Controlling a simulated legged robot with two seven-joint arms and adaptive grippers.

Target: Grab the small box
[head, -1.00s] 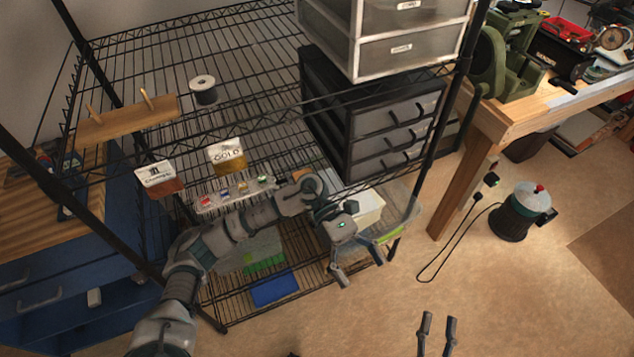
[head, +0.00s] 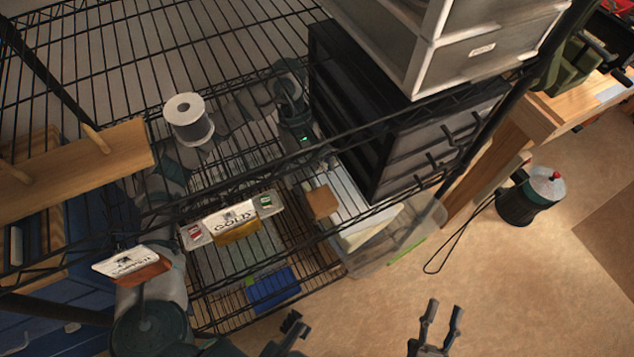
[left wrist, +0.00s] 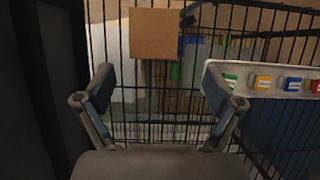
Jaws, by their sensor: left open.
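A small brown box (head: 322,202) sits on the wire shelf, beside the dark drawer unit. In the left wrist view the small brown box (left wrist: 154,34) is a plain square face at the top, ahead of my fingers and in line with the gap between them. My left gripper (left wrist: 158,76) is open and empty, short of the box. In the head view my left arm reaches in behind the upper shelf's wires, which partly hide the gripper. My right gripper (head: 444,308) is open and empty over the floor at the bottom.
The dark drawer unit (head: 345,105) stands close beside my left gripper. A tray of small coloured items (left wrist: 275,82) lies to its right in the wrist view. Shelf wires and label cards, GOLD (head: 234,219) and another (head: 132,266), hang in front. A clear bin (head: 395,240) is below.

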